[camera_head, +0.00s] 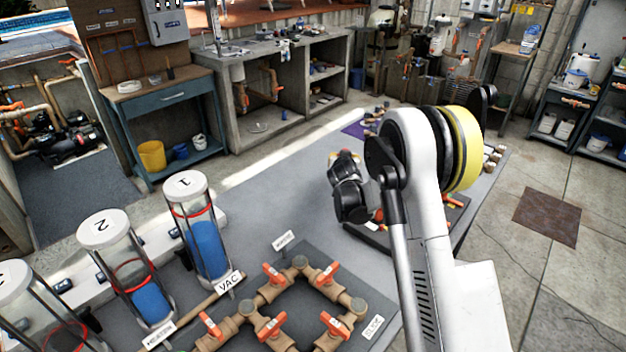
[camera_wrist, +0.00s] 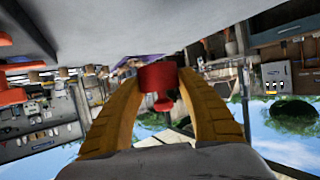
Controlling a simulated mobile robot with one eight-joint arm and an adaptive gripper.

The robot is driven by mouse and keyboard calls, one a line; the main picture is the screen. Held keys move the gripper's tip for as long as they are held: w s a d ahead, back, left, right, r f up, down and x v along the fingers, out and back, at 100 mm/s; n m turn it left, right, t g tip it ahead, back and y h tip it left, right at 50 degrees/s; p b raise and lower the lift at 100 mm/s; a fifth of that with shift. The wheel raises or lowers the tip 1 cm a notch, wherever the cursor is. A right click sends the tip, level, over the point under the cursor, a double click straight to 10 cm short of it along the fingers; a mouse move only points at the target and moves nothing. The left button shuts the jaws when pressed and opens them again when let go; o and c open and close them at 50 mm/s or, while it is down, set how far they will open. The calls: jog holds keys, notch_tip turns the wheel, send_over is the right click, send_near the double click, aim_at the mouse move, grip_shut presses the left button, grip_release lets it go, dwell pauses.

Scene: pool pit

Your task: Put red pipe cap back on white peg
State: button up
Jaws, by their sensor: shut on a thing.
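The red pipe cap (camera_wrist: 157,77) is between the two yellow-brown fingers of my gripper (camera_wrist: 160,92) in the wrist view. The fingers are shut on its sides, and a smaller red part shows just below the cap in the picture. In the head view my arm's wrist (camera_head: 347,187) is over the grey table, but the fingertips and the cap are not clearly visible there. I cannot make out the white peg in either view.
The grey table (camera_head: 290,185) carries valve piping with orange handles (camera_head: 272,327) at the front. Clear cylinders with blue contents (camera_head: 208,245) stand at the left. Small pale items (camera_head: 490,158) line the table's right edge. A purple mat (camera_head: 353,130) lies at the far end.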

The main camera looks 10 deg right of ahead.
jog(key=b, duration=0.2)
send_over(322, 182)
notch_tip(322, 182, down, 5)
jog(key=shift+a+r, duration=0.1)
jog(key=shift+r, duration=0.05)
notch_tip(322, 182, down, 4)
jog(key=shift+f+b, duration=0.1)
jog(key=shift+b, duration=0.9)
jog(key=shift+f+b, duration=0.2)
jog(key=shift+b, duration=0.15)
